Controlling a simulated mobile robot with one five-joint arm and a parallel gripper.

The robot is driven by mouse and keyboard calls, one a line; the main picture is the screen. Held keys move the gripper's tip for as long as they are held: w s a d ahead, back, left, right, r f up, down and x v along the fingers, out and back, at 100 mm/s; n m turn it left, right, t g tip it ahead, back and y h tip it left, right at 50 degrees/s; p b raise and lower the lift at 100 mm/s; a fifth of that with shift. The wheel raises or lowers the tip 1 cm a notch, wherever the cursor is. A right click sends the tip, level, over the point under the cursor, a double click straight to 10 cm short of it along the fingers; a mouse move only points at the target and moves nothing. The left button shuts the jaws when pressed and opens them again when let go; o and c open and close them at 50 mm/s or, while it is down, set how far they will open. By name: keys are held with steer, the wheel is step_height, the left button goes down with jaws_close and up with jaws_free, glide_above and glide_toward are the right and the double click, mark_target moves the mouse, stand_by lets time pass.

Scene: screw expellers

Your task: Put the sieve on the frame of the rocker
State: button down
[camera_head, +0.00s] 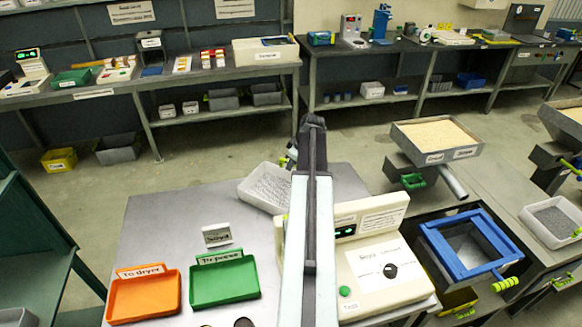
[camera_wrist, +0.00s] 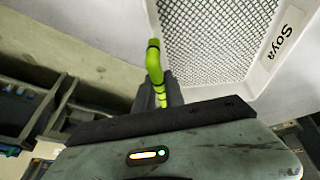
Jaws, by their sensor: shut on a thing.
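The sieve (camera_wrist: 215,45) is a white tray with a mesh floor and a "Soya" label in the wrist view. Its lime-green handle (camera_wrist: 154,65) runs down between the dark fingers of my gripper (camera_wrist: 163,92), which is shut on it. In the head view the pale mesh sieve (camera_head: 262,188) shows tilted over the grey table, left of my arm; the arm hides its right part and most of the gripper. A blue square frame (camera_head: 437,243) with a lime handle stands at the right, apart from the sieve. I cannot tell for sure whether it is the rocker's frame.
A white control box (camera_head: 372,268) with a knob and green button stands right of my arm. Orange (camera_head: 145,297) and green (camera_head: 224,284) trays lie at the table's left front. A filled tray (camera_head: 434,138) stands at the right. Benches line the back; open floor lies before them.

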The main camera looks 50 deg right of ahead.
steer(key=shift+f, duration=0.2)
steer(key=c, duration=1.4)
jaws_free()
steer(key=shift+r, duration=0.1)
steer(key=p+v, duration=1.1)
steer(key=v, duration=0.1)
steer(key=shift+r, duration=0.2)
steer(key=shift+w, duration=0.1)
